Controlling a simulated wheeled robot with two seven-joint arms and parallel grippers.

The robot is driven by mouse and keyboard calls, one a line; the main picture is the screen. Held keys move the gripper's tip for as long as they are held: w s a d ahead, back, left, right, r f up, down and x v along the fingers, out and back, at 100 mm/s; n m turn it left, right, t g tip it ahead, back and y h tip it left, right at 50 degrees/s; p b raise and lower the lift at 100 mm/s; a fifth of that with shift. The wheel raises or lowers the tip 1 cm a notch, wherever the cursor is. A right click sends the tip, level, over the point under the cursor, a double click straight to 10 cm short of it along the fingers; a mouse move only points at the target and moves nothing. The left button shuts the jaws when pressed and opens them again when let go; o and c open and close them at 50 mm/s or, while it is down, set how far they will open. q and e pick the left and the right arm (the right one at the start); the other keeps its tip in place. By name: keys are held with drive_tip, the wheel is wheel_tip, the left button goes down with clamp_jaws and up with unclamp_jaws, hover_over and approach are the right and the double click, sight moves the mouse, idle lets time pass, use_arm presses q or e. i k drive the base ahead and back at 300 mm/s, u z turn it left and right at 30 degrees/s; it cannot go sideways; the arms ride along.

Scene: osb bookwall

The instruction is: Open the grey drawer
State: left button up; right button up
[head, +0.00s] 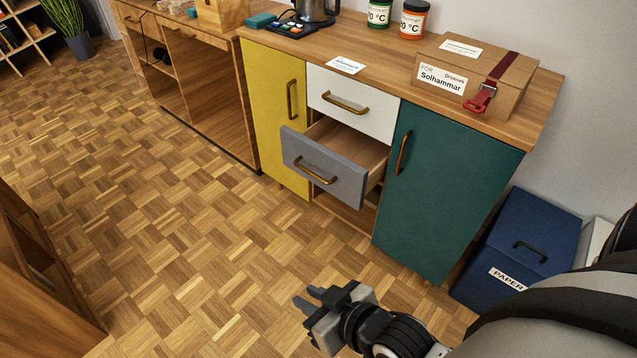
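The grey drawer (323,172) stands pulled out of the cabinet, below the white drawer (350,103). Its wooden inside shows, and I see nothing in the visible part of it. Its brass handle (315,171) is on the grey front, with nothing touching it. My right gripper (305,301) is in front of the cabinet, over the floor, below and apart from the drawer in the picture. Its two fingers are apart with nothing visible between them. My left gripper is not in the head view.
A yellow door (271,115) is left of the drawers and a green door (443,180) right, both shut. A cardboard box (470,80), jars and a kettle stand on the top. A blue paper box (520,240) is on the floor at right. The parquet floor (180,220) is clear.

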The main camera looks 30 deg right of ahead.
sight(345, 162)
drive_tip(key=z, duration=0.05)
drive_tip(key=k, duration=0.8)
drive_tip(key=u, duration=0.9)
drive_tip(key=i, duration=1)
drive_tip(key=z, duration=0.65)
drive_tip(key=i, duration=0.9)
drive_tip(key=z, duration=0.9)
